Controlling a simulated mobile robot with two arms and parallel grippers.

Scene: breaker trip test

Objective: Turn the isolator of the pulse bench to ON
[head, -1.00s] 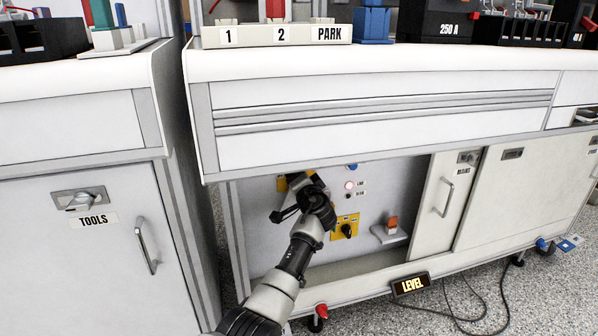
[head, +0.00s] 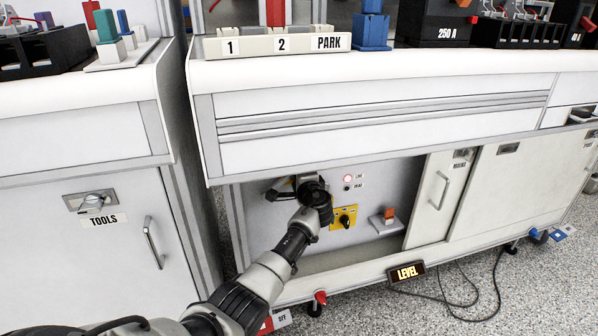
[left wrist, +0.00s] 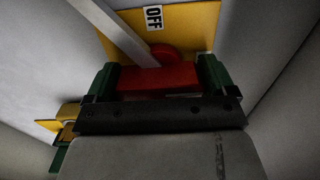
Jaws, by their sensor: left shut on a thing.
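In the left wrist view the isolator's red handle (left wrist: 165,82) lies between the two green fingers of my left gripper (left wrist: 158,72), which is shut on it. Behind it is a yellow plate (left wrist: 200,22) with an OFF label (left wrist: 153,18) above the handle. A pale bar (left wrist: 115,30) runs diagonally from upper left to the red hub. In the head view my left gripper (head: 290,190) reaches into the open bay under the bench and hides the isolator there. The ON mark is not visible. My right gripper is not in view.
A sliding door (head: 428,205) bounds the bay at right. The worktop edge (head: 380,70) overhangs above.

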